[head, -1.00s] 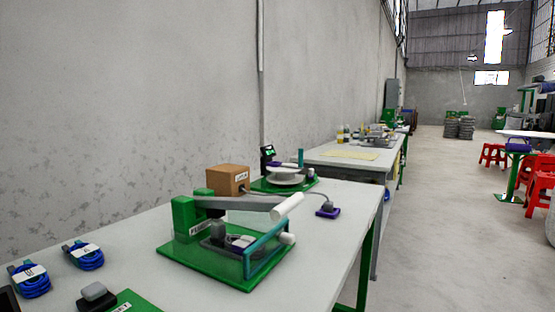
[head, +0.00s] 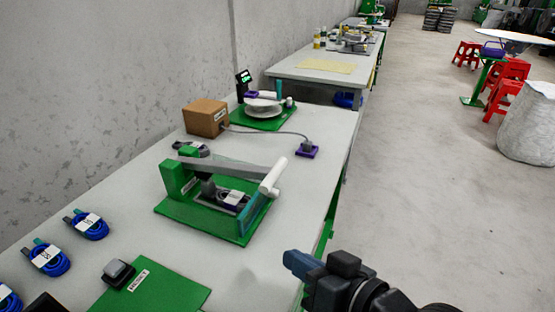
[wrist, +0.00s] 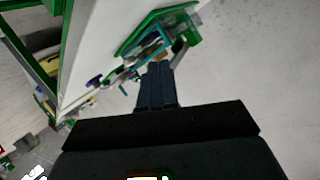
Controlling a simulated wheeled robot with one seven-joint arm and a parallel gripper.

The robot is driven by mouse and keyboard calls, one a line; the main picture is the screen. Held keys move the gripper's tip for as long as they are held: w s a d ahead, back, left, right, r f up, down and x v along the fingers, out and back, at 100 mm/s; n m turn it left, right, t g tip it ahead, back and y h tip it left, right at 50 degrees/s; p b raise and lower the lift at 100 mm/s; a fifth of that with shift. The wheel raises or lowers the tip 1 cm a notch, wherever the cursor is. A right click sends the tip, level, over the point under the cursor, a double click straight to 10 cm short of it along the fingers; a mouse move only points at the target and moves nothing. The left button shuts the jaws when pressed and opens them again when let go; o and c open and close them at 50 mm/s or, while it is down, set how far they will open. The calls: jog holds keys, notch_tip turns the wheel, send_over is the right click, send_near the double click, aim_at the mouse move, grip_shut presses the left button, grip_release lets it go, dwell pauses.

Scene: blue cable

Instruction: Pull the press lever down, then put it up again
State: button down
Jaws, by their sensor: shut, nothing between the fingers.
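The press (head: 178,180) stands on its green base plate (head: 200,215) on the near table. Its grey lever (head: 225,166) runs to the right and ends in a white handle (head: 273,177). In the wrist view the shut fingers (wrist: 157,85) point towards the press, which shows tilted at the top (wrist: 150,35).
Several blue cable coils (head: 88,224) lie at the left of the table (head: 260,260). A green plate with a grey button (head: 118,273) lies in front.

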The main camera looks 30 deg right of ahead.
jog(key=w+d+r+n+g+y, duration=0.2)
jog(key=w+r+n+y, duration=0.2)
jog(key=w+r, duration=0.55)
jog(key=s+d+r+n+g, duration=0.2)
jog(key=d+r+n+g, duration=0.2)
jog(key=d+r+n, duration=0.4)
jog(key=w+a+f+m+b, duration=0.1)
jog(key=w+a+f+b, duration=0.2)
jog(key=f, duration=0.6)
jog(key=shift+w+a+f+m+h, duration=0.3)
jog(key=shift+w+a+h, duration=0.1)
jog(key=shift+w+a, duration=1.05)
